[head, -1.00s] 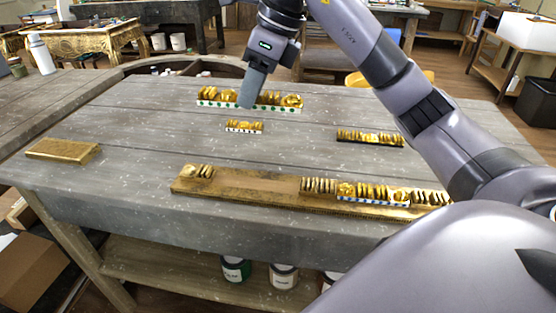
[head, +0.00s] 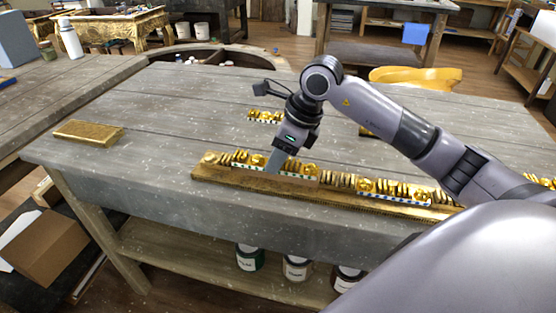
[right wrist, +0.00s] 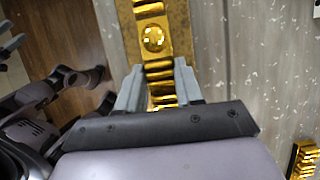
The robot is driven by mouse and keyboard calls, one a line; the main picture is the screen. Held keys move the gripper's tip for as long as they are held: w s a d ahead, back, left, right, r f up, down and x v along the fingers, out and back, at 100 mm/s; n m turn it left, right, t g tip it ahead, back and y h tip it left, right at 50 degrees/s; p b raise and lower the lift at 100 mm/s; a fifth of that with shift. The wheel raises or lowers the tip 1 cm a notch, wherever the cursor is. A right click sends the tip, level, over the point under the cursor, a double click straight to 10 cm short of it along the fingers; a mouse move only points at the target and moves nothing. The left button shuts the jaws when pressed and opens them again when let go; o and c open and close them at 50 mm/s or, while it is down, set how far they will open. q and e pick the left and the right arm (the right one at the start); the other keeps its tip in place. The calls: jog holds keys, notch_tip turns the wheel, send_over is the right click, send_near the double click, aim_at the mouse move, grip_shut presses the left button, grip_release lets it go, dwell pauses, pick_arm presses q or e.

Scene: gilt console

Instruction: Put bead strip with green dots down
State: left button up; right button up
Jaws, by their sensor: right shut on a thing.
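The bead strip with green dots (head: 303,174) is a row of gold beads with a white dotted edge. It sits at the long gilt board (head: 228,178), in the gap between the beads at the board's left end and those farther right. My right gripper (head: 275,168) points down at it and is shut on it, hiding part of its middle. In the right wrist view, the two grey fingers (right wrist: 160,88) have gold beads between them. I cannot tell whether the strip rests fully on the board. My left gripper is not in view.
A blue-dotted strip (head: 395,197) sits farther right on the board. A short bead strip (head: 264,117) lies behind my gripper. A gold block (head: 88,132) lies at the table's left. The grey table (head: 170,115) is bare between them.

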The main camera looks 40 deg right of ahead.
jog(key=shift+f, duration=0.75)
jog(key=shift+f, duration=0.2)
jog(key=o, duration=1.1)
jog(key=shift+r, duration=0.1)
jog(key=shift+r, duration=0.2)
jog(key=v, duration=1.1)
jog(key=shift+d+r, duration=0.1)
jog(key=shift+r, duration=0.3)
jog(key=shift+s, duration=0.1)
